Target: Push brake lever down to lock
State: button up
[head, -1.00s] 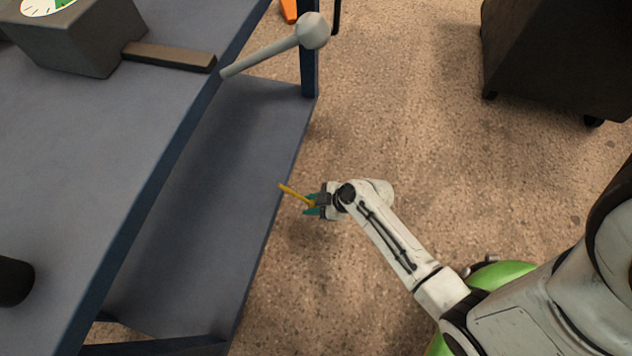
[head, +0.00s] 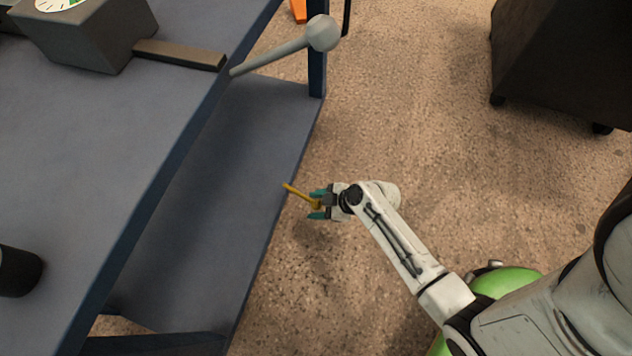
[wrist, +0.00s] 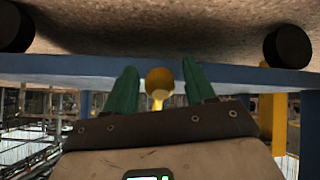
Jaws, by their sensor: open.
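A thin yellow lever (head: 299,193), which looks like the brake lever, sticks out from the edge of the blue rack's lower shelf (head: 230,150) in the head view. Its rounded yellow knob (wrist: 158,79) shows in the wrist view between the two green fingers. My gripper (head: 314,204) is open, with its fingers on either side of the knob end; it also shows in the wrist view (wrist: 160,78). I cannot tell whether a finger touches the knob. The lever's mount is hidden under the shelf edge.
A grey lever with a ball knob (head: 323,33) juts from the rack's upper top (head: 90,140). A dark cabinet on casters (head: 560,70) stands at the upper right. Black casters (wrist: 286,45) show in the wrist view. Brown floor (head: 400,110) is free between rack and cabinet.

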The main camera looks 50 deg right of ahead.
jog(key=p+v, duration=0.4)
jog(key=v, duration=0.6)
jog(key=shift+s, duration=0.1)
jog(key=s+a+r+m+g+h, duration=0.2)
jog(key=s+r+m+g, duration=0.15)
jog(key=r, duration=0.35)
jog(key=s+a+r+m+g+h, duration=0.2)
jog(key=s+a+r+m+g, duration=0.15)
jog(key=r, duration=0.45)
notch_tip(320, 180, up, 35)
jog(key=w+p, duration=0.1)
jog(key=p, duration=3.4)
jog(key=shift+d+f+m+g+p, duration=0.2)
jog(key=shift+d+m+g+p, duration=0.1)
jog(key=shift+d, duration=0.15)
